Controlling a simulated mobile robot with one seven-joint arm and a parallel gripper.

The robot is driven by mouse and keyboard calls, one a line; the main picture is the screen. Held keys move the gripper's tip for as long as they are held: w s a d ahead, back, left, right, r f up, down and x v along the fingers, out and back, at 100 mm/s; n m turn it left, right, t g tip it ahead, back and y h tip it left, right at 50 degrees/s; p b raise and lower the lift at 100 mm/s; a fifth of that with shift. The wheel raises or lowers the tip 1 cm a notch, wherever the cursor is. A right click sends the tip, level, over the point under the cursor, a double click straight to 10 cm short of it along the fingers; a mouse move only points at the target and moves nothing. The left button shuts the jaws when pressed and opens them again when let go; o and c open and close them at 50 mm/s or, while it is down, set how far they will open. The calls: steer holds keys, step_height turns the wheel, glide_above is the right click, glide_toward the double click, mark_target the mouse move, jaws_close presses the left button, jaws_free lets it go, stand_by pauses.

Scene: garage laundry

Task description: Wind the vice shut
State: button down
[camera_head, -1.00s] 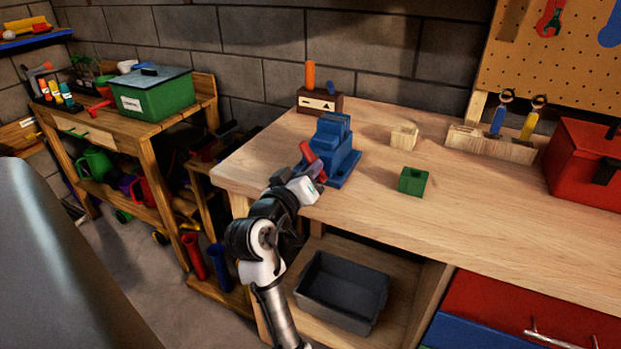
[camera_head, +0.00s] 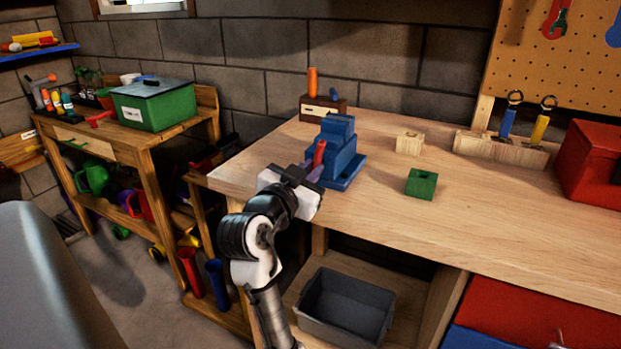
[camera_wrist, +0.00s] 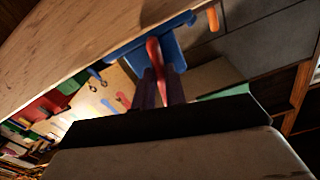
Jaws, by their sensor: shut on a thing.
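The blue vice (camera_head: 338,150) stands on the workbench (camera_head: 480,205) near its left front corner. Its red handle (camera_head: 319,153) sticks up at the front of the vice. My gripper (camera_head: 313,172) is at the front of the vice, shut on the red handle. In the wrist view the red handle (camera_wrist: 155,62) runs down between the two dark fingers (camera_wrist: 159,90), with the blue vice (camera_wrist: 170,50) behind it. The gap between the vice jaws cannot be made out.
On the bench are a wooden block (camera_head: 409,143), a green block (camera_head: 421,184), a small wooden box (camera_head: 322,107) behind the vice, a tool rack (camera_head: 500,148) and a red toolbox (camera_head: 592,160). A grey bin (camera_head: 346,307) sits below the bench.

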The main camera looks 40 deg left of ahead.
steer(key=shift+s+r+m, duration=0.1)
steer(key=shift+r+m, duration=0.05)
steer(key=shift+m, duration=0.35)
steer(key=c, duration=1.4)
jaws_free()
steer(key=shift+c, duration=0.2)
steer(key=shift+s, duration=0.1)
steer(key=b+v, duration=0.1)
steer(key=v, duration=1.2)
steer(key=shift+s+b, duration=0.3)
steer(key=shift+s, duration=0.05)
